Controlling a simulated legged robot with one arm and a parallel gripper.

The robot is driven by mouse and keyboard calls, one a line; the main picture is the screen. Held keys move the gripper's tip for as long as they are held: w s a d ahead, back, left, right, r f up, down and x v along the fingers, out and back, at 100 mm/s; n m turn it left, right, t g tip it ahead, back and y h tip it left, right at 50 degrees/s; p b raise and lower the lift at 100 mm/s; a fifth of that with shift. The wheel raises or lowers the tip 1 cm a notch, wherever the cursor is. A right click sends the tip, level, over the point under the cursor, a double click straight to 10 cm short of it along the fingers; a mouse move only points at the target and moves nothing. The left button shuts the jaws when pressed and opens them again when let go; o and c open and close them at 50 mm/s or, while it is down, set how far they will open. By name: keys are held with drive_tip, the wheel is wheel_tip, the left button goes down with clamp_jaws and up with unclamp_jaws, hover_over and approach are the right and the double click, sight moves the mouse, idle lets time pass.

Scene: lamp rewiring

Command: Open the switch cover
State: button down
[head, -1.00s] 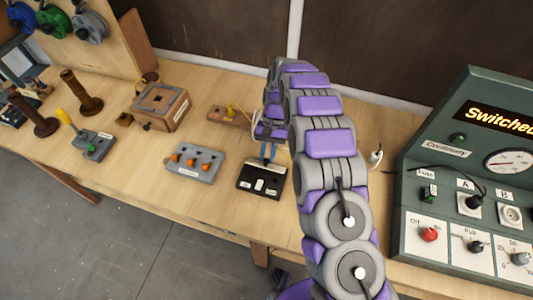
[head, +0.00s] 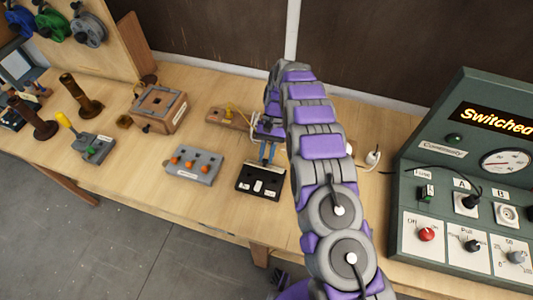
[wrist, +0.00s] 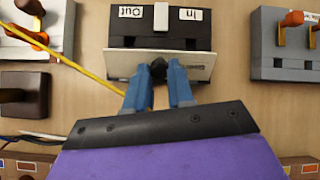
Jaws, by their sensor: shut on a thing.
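The switch box (head: 259,187) is a black block with white labels on the workbench, below my arm in the head view. In the wrist view the switch box (wrist: 198,29) shows upside-down "In" and "Out" labels. Its pale cover plate (wrist: 124,66) stands along the edge nearest my gripper and looks tilted; its exact angle is unclear. My gripper (wrist: 159,82) has its blue fingers shut on a dark knob (wrist: 158,70) at the cover plate. In the head view my gripper (head: 267,152) is at the back edge of the box.
A grey block with orange terminals (head: 192,166) sits left of the switch box. A wooden board with a yellow part (head: 230,116) lies behind. A green tester panel (head: 455,150) stands at right. A yellow wire (wrist: 75,63) crosses the wrist view's left side. Bench in front is clear.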

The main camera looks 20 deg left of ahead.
drive_tip(key=c, duration=1)
unclamp_jaws()
drive_tip(key=shift+w+a, duration=0.1)
drive_tip(key=shift+a, duration=0.05)
drive_tip(key=shift+r, duration=0.45)
drive_tip(key=shift+s+d+r+p, duration=0.2)
drive_tip(key=shift+s+d+r, duration=0.45)
drive_tip(key=shift+s+d, duration=1.25)
drive_tip(key=shift+s+d+r+p, duration=0.25)
drive_tip(key=shift+s+d+r, duration=0.4)
drive_tip(key=shift+s+d, duration=1.2)
drive_tip(key=shift+s+d+r+p, duration=0.2)
drive_tip(key=shift+s+d+r, duration=0.7)
drive_tip(key=shift+s, duration=1.7)
drive_tip(key=shift+d+f, duration=0.25)
